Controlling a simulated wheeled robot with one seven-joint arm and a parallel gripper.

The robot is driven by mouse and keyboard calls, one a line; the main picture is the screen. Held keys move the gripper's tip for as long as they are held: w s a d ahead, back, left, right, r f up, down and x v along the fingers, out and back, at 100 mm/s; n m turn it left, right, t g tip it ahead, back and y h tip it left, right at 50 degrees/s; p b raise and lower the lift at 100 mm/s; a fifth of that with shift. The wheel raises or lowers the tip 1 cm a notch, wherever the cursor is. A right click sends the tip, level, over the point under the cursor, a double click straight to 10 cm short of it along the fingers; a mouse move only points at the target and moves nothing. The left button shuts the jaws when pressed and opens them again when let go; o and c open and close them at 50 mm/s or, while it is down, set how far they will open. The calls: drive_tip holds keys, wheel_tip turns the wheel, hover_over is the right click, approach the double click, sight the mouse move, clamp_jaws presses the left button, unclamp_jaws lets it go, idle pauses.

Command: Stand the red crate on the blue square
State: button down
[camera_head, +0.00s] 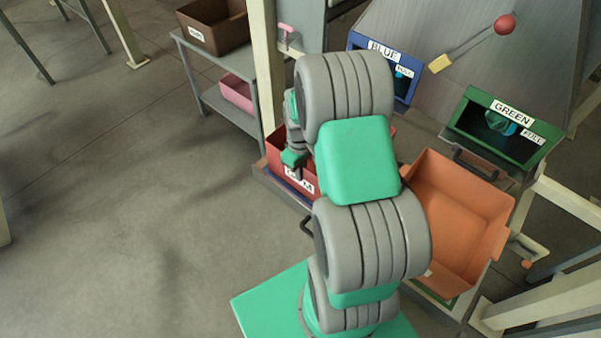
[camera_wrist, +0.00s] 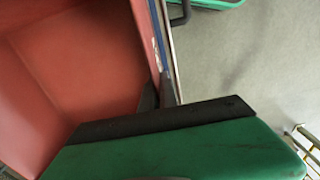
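The red crate (camera_head: 278,146) is partly hidden behind my arm in the head view. Its front label shows only in part. In the wrist view its open inside (camera_wrist: 85,65) fills the left. My gripper (camera_head: 297,170) is at the crate's front wall. In the wrist view its dark fingertips (camera_wrist: 159,92) lie one on each side of that wall, close to it. I cannot tell whether they press on it. A strip of the blue square (camera_wrist: 163,35) shows just outside that wall, below the crate. Most of the square is hidden, and any gap under the crate cannot be made out.
An orange bin (camera_head: 455,215) stands right of my arm. Bins labelled BLUE (camera_head: 357,42) and GREEN (camera_head: 540,130) are behind. A grey shelf (camera_head: 225,110) at the back left holds a brown crate (camera_head: 213,25) and a pink crate (camera_head: 237,92). Open floor lies to the left.

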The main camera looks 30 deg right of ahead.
drive_tip(key=shift+d, duration=0.1)
drive_tip(key=c, duration=1.6)
unclamp_jaws()
drive_tip(key=shift+c, duration=0.2)
wheel_tip(320, 180, up, 11)
drive_tip(key=shift+r, duration=0.1)
drive_tip(key=s+a+r+m+t, duration=0.3)
drive_tip(key=s+a+r, duration=0.7)
drive_tip(key=a, duration=0.4)
drive_tip(key=shift+s+r+m, duration=0.3)
drive_tip(key=shift+r+m, duration=0.1)
drive_tip(key=shift+r, duration=0.05)
